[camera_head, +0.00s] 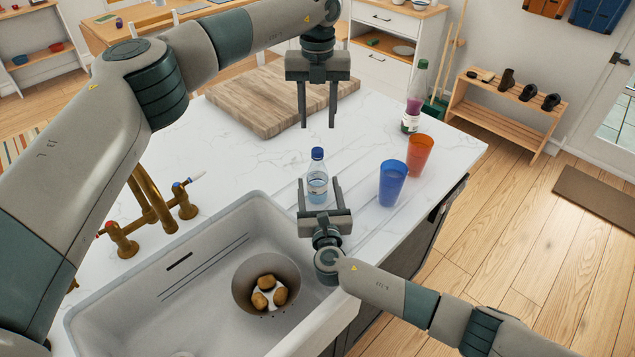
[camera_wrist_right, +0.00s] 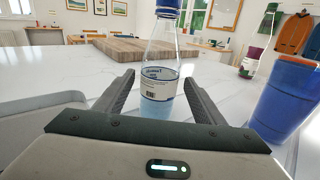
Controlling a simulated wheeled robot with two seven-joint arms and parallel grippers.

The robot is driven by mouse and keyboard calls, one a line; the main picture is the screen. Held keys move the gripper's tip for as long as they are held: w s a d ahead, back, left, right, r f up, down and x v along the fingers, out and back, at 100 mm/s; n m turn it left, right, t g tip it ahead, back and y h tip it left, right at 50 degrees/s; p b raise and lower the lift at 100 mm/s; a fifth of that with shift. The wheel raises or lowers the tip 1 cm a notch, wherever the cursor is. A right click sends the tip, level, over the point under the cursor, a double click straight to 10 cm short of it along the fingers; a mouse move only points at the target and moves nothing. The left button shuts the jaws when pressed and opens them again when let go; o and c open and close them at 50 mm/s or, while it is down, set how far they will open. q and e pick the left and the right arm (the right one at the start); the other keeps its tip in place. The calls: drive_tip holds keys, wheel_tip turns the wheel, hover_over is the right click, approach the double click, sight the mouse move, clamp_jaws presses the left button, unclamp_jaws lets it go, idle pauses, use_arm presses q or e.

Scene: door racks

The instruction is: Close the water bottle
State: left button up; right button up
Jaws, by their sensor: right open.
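The water bottle (camera_head: 317,188) is clear with a white label and stands upright on the white counter. It also shows in the wrist view (camera_wrist_right: 160,85). A blue cap (camera_head: 317,154) sits on its top; how tightly it sits cannot be told. My right gripper (camera_head: 318,182) is open and low, with one finger to each side of the bottle and apparent gaps between them. Its fingers also show in the wrist view (camera_wrist_right: 158,78).
A blue cup (camera_head: 392,184) and an orange cup (camera_head: 419,156) stand right of the bottle. A wooden board (camera_head: 255,100) lies at the back. The sink (camera_head: 190,255) and brass tap (camera_head: 152,205) are at left.

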sight(318, 150)
clamp_jaws()
use_arm(q)
drive_tip(key=shift+n, duration=6.8)
drive_tip(key=shift+f, duration=0.1)
drive_tip(key=shift+f, duration=3.9)
drive_tip(key=shift+c, duration=0.6)
